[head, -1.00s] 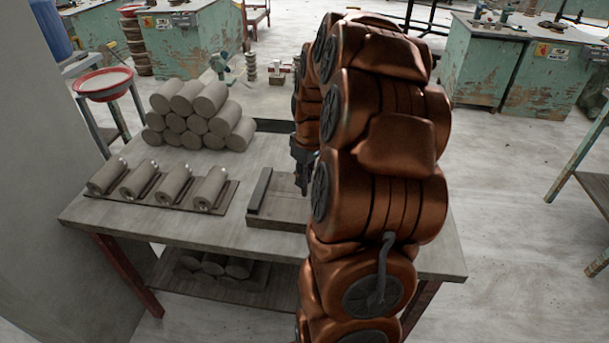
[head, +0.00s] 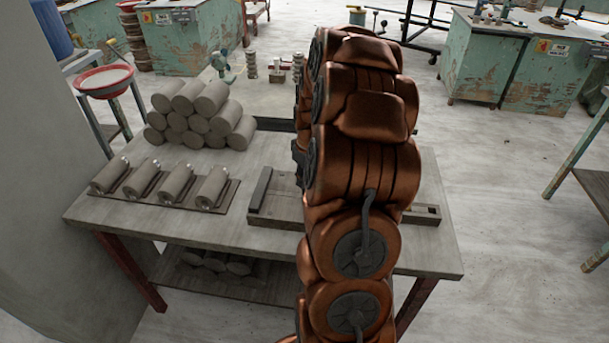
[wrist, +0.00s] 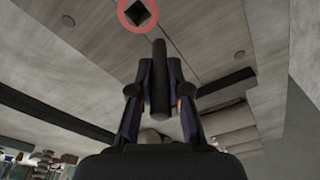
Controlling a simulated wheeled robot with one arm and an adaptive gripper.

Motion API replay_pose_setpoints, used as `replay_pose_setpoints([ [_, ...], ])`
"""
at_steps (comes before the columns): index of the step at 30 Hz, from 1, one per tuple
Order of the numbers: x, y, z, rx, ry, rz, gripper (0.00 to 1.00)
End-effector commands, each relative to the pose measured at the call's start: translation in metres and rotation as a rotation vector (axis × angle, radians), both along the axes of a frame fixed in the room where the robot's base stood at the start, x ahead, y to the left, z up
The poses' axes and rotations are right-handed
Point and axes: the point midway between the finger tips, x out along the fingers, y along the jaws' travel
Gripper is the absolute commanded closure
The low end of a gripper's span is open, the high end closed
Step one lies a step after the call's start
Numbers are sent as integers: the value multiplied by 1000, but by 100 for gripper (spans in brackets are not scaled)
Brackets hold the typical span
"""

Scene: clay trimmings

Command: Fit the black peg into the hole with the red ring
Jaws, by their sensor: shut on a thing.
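The black peg (wrist: 159,72) is held upright in the wrist view between the two fingers of my gripper (wrist: 160,95), which is shut on it. The red ring (wrist: 122,16) lies at the top edge of the wrist view, around a dark, square-looking hole (wrist: 139,13). The peg's far end appears just below and to the right of the ring in the picture, apart from it. In the head view my arm hides the gripper, the peg and the ring.
A low wooden fixture (head: 272,217) with a raised dark strip lies on the worktable (head: 130,219); my arm covers its middle. Clay rolls (head: 193,118) are stacked at back left, with several more on a board (head: 146,196) in front. Small tools stand at the back.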

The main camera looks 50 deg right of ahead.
Motion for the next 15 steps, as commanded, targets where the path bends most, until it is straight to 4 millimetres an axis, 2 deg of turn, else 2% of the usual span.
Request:
replay_pose_setpoints([
  [10, 0, 0, -5, 1, 0, 0, 100],
  [11, 0, 0, -4, 0, 0, 0, 83],
  [15, 0, 0, -3, 1, 1, 0, 68],
])
